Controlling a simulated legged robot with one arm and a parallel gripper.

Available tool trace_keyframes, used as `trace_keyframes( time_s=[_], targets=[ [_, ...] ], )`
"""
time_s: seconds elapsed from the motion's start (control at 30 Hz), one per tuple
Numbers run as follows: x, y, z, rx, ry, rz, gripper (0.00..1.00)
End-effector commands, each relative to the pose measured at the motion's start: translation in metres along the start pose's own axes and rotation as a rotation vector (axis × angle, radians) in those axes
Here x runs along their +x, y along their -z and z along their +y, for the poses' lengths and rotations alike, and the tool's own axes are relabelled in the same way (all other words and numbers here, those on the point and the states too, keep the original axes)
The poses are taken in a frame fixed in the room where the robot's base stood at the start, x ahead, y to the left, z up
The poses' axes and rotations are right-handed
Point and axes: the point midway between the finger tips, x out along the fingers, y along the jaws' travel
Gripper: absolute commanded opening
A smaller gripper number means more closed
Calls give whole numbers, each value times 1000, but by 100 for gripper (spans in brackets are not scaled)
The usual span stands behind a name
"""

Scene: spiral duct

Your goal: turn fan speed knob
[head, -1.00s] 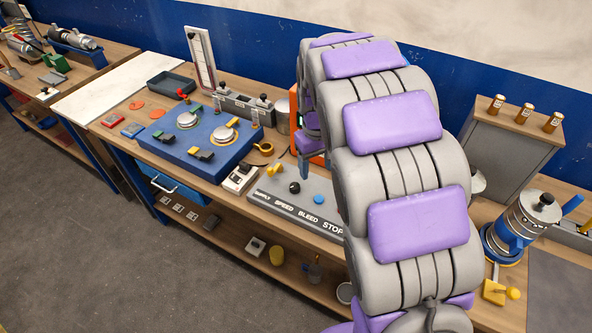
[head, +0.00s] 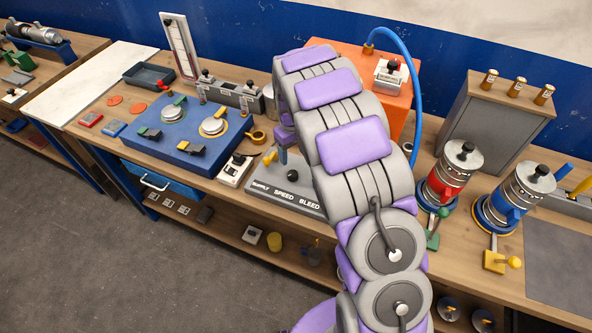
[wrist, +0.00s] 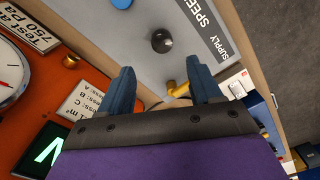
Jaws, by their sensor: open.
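The grey control panel (head: 262,192) sits on the bench with SUPPLY, SPEED and BLEED labels along its front; my arm covers its right part. The black speed knob (head: 293,175) stands above the SPEED label and also shows in the wrist view (wrist: 162,40). My gripper is open in the wrist view (wrist: 161,74), its two blue fingers apart and nothing between them. The knob appears just beyond the fingertips, not touched. In the head view my gripper (head: 282,155) hangs over the panel's back, mostly hidden by my arm.
The yellow supply lever (wrist: 177,89) stands close to one finger. An orange box (head: 372,62) with a blue hose rises behind the panel. A blue button (wrist: 122,3) is on the panel's other side. Red and blue canisters (head: 453,178) stand to the right.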

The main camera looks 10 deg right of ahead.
Motion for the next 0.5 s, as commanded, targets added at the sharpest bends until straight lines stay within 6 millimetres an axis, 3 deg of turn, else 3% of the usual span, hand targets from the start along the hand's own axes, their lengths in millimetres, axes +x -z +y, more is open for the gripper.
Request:
trace_keyframes(
  time_s=[0.3, 0.5],
  targets=[
    [62, -5, 13, 1, 13, 4, 64],
    [86, -6, 15, 1, 15, 7, 64]
  ],
)
